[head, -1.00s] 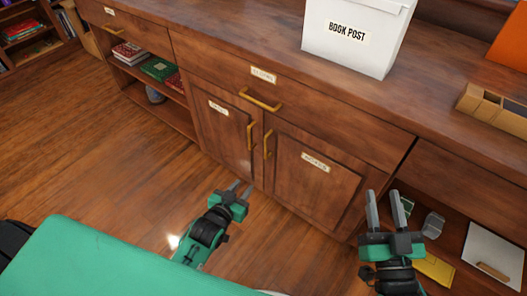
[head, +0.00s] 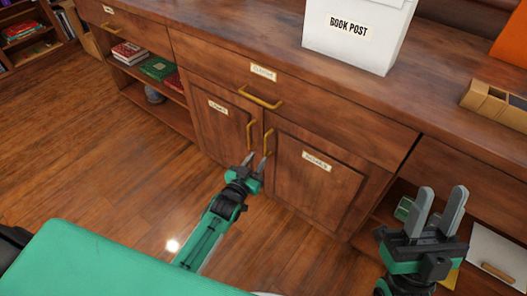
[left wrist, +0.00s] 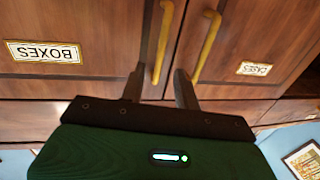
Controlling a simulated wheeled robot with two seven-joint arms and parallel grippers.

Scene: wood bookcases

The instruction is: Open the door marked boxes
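The door marked boxes (head: 308,185) is the right door of a shut pair below a drawer; its label (left wrist: 43,51) reads BOXES upside down in the left wrist view. Its upright brass handle (head: 268,143) is near its left edge in the head view. It also shows in the left wrist view (left wrist: 163,42). My left gripper (head: 256,158) is open at the lower end of this handle. In the left wrist view my fingers (left wrist: 159,88) appear on either side of the handle; contact cannot be told. My right gripper (head: 436,212) is open and empty at the right.
The door marked cases (head: 220,125) is shut, its handle (head: 250,135) close beside the boxes handle. A drawer with a brass pull (head: 260,98) is above. A white book post box (head: 355,35) stands on the counter. Open shelves flank the doors. Floor in front is clear.

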